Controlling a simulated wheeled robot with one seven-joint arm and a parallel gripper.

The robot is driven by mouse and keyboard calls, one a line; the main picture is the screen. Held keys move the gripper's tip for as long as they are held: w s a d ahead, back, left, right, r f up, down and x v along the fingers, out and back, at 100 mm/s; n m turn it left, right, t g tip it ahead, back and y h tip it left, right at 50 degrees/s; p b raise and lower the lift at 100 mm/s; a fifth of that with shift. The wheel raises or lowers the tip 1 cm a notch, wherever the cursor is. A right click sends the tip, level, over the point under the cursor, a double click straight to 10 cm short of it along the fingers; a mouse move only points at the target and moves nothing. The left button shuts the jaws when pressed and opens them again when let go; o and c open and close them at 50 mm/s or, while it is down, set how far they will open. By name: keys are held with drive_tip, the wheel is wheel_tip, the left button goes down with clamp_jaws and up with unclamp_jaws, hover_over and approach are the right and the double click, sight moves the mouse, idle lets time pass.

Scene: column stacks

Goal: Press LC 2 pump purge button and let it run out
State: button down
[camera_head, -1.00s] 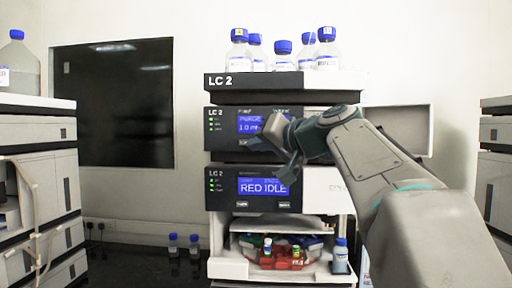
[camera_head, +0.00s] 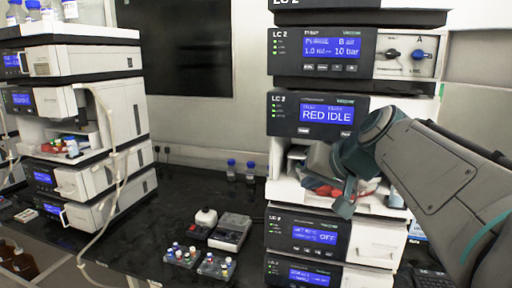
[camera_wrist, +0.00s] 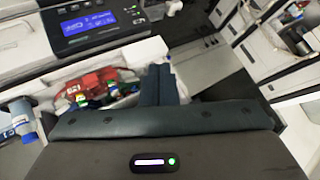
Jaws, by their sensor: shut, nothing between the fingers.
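The LC 2 pump module (camera_head: 290,40) is in the upper right of the head view. Its blue display (camera_head: 332,47) reads like "Purge" with 1.0 and 10 bar; the small print is hard to read. A row of small buttons (camera_head: 329,68) lies under the display, uncovered. My gripper (camera_head: 344,206) is shut and empty. It is well below the pump, in front of the open sampler bay. In the wrist view its fingers (camera_wrist: 161,72) are together, beside the red vial tray (camera_wrist: 92,90). Nothing touches the purge buttons.
The module below the pump shows "RED IDLE" (camera_head: 326,114). Two knobs (camera_head: 405,54) sit right of the pump display. Another stack (camera_head: 75,110) stands at left. Vial racks (camera_head: 183,255) and a small device (camera_head: 230,232) lie on the black bench between the stacks.

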drive_tip(key=s+d+f+n+g+h, duration=0.1)
drive_tip(key=s+f+g+h, duration=0.1)
drive_tip(key=s+f, duration=0.7)
drive_tip(key=s+d+f+n+g+h, duration=0.1)
drive_tip(key=s+f+g+h, duration=0.1)
drive_tip(key=s+f, duration=0.7)
wheel_tip(320, 180, down, 4)
drive_tip(key=shift+d+f+g, duration=0.1)
drive_tip(key=shift+d+g, duration=0.3)
drive_tip(key=shift+g, duration=0.4)
idle(2.5)
